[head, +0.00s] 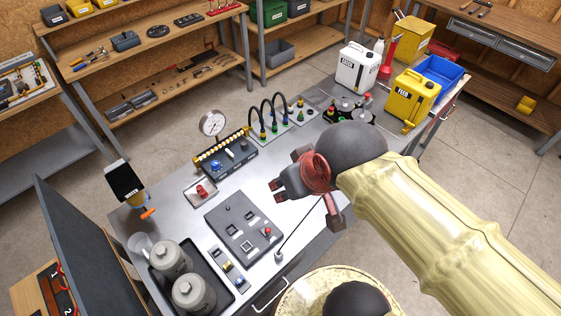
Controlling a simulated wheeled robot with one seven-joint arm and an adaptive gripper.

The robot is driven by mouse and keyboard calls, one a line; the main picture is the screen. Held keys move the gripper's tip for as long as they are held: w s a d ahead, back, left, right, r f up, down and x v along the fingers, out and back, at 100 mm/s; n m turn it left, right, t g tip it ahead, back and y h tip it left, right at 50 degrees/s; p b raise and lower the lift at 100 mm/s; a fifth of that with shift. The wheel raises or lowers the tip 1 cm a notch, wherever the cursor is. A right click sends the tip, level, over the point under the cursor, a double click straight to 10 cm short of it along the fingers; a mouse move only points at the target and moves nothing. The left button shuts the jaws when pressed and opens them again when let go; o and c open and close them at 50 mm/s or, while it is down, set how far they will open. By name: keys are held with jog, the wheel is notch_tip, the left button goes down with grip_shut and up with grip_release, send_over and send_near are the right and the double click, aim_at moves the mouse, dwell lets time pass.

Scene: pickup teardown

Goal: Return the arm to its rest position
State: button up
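My arm (455,215) reaches in from the lower right, over the right part of the metal workbench (315,150). My gripper (307,205) hangs above the bench, to the right of the grey plate with square cutouts (243,229). Its two dark fingers are spread apart, one at the left and one at the lower right. I see nothing held between them. The wrist and forearm hide part of the bench's right side.
A gauge (212,124), black hoses (271,112) and a valve block (226,155) stand behind the gripper. Grey canisters (194,293) sit in a black tray at the front left. White (357,68) and yellow (408,97) jugs and a blue bin (440,74) stand at the far right.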

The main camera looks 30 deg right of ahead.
notch_tip(320, 180, down, 12)
jog(key=b, duration=1.2)
jog(key=shift+f, duration=0.15)
jog(key=shift+d, duration=0.1)
dwell(0.8)
